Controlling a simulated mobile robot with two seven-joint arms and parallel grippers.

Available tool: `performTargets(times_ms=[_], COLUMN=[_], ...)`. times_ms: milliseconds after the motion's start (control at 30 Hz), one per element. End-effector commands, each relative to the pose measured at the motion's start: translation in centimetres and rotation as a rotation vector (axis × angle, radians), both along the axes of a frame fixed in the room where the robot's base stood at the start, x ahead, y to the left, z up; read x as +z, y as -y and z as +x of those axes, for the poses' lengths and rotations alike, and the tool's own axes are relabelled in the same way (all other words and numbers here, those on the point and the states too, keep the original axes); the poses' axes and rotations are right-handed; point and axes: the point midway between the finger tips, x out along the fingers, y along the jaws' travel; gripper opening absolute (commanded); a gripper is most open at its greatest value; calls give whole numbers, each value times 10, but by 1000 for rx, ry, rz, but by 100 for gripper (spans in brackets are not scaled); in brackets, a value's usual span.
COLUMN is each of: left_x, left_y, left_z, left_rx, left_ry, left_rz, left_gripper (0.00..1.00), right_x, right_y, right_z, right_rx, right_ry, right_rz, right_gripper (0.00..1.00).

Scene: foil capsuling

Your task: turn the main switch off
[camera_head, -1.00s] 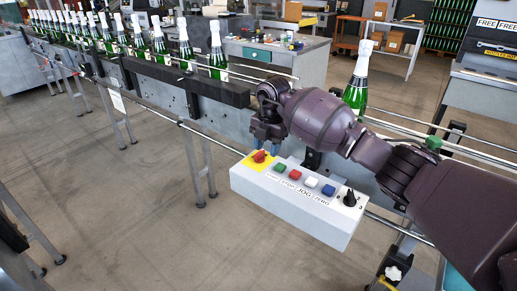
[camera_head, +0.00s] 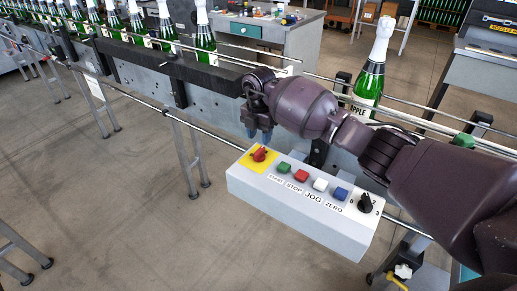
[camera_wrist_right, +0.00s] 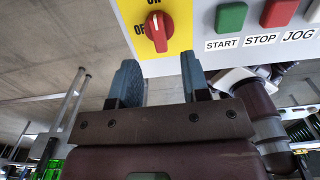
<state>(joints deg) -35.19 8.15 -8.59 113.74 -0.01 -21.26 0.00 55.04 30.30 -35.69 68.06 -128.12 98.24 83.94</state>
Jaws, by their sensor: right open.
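The main switch (camera_head: 259,154) is a red rotary knob on a yellow plate at the left end of the white control box. In the right wrist view the red knob (camera_wrist_right: 157,32) stands upright, its white mark toward the top near "ON"; part of an "OF" label shows to its left. My right gripper (camera_head: 260,133) hangs just behind and above the switch, apart from it. In the right wrist view its two blue-grey fingers (camera_wrist_right: 160,75) are spread, with nothing between them, just below the knob. My left gripper is not in view.
The box (camera_head: 300,210) also carries green, red, white and blue buttons and a black knob (camera_head: 367,203). A conveyor rail runs behind it. Green bottles (camera_head: 130,22) line the rail at left, and one bottle (camera_head: 370,75) stands behind my right arm. Open floor lies in front.

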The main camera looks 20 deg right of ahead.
Motion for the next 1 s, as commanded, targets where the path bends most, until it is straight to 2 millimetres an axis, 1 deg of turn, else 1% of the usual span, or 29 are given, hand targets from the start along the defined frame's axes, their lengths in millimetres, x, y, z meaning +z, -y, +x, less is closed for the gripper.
performTargets(times_ms=[33,100,300,500,767,800,833,1000], left_x=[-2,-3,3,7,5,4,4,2], left_y=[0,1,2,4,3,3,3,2], left_z=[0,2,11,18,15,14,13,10], left_rx=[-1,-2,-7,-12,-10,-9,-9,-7], left_ry=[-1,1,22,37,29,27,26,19], left_rz=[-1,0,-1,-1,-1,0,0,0], left_gripper=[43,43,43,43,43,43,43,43], right_x=[-12,-24,-48,-58,-58,-58,-58,-58], right_y=[-1,-1,-1,-1,0,0,0,0], right_z=[-1,0,0,0,0,0,0,0], right_rx=[0,-1,0,0,0,0,0,0], right_ry=[-5,-3,-1,0,1,0,0,0], right_rz=[1,1,2,1,1,1,1,1], right_gripper=[43,43,43,43,43,41,36,10])
